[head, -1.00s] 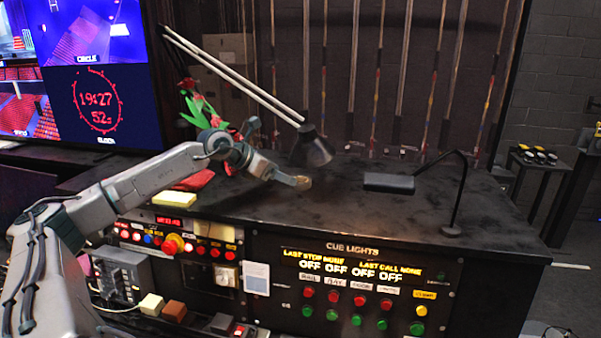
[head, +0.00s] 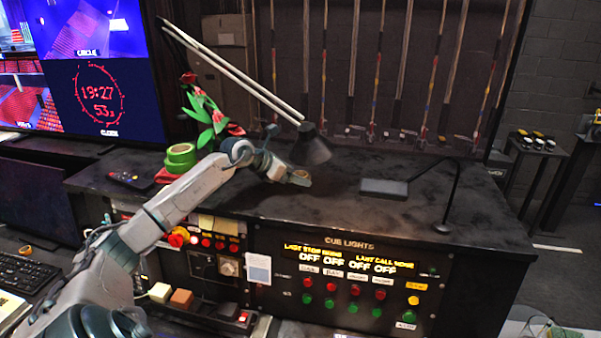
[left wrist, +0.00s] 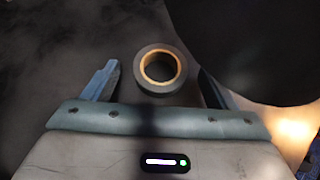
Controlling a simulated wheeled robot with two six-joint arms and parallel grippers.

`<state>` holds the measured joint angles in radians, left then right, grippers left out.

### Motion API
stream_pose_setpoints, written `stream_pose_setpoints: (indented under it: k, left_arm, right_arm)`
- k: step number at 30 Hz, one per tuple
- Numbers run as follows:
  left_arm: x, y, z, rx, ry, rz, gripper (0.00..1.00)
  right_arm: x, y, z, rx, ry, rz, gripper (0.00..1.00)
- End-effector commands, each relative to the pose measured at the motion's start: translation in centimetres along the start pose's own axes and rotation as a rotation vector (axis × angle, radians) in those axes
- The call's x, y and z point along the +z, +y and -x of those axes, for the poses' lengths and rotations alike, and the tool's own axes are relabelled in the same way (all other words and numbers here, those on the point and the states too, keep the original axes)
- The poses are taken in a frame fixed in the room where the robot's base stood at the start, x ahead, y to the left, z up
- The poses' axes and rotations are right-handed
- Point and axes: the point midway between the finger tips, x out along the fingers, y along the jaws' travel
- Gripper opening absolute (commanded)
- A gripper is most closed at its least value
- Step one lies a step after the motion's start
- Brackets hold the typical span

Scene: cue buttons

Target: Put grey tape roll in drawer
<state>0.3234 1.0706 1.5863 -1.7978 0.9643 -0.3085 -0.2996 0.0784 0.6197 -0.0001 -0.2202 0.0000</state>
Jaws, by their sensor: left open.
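The grey tape roll (left wrist: 138,72) lies flat on the dark desktop in the left wrist view, its tan inner ring showing. It sits between and slightly beyond the fingertips of my left gripper (left wrist: 160,80), which is open around its near side and not closed on it. In the head view the tape roll (head: 301,178) shows small at the end of my left gripper (head: 288,177), low over the desktop in front of the lamp. I cannot make out a drawer. My right gripper is not in view.
A black lamp head (head: 311,148) hangs just behind the gripper. Green tape rolls (head: 181,157) and a remote (head: 131,180) lie at the left. The cue panel (head: 345,285) faces front. The right desktop is mostly clear.

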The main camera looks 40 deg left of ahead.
Motion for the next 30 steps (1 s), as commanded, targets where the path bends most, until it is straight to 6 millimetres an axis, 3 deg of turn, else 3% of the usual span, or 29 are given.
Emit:
stream_pose_setpoints:
  k: [8, 15, 18, 30]
  left_arm:
    - [-0.06, 0.00, -0.22, 0.000, 0.001, 0.000, 0.79]
    - [-0.06, -0.01, -0.20, 0.000, 0.001, 0.000, 0.36]
    - [-0.04, -0.01, -0.19, 0.000, 0.001, -0.001, 0.28]
    - [0.24, 0.31, 0.23, 0.002, 0.000, -0.001, 0.28]
  right_arm:
    - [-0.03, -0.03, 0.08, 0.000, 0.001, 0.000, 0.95]
    - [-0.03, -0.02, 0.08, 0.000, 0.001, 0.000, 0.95]
    - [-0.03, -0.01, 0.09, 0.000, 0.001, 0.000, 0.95]
    - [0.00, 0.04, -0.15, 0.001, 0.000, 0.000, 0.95]
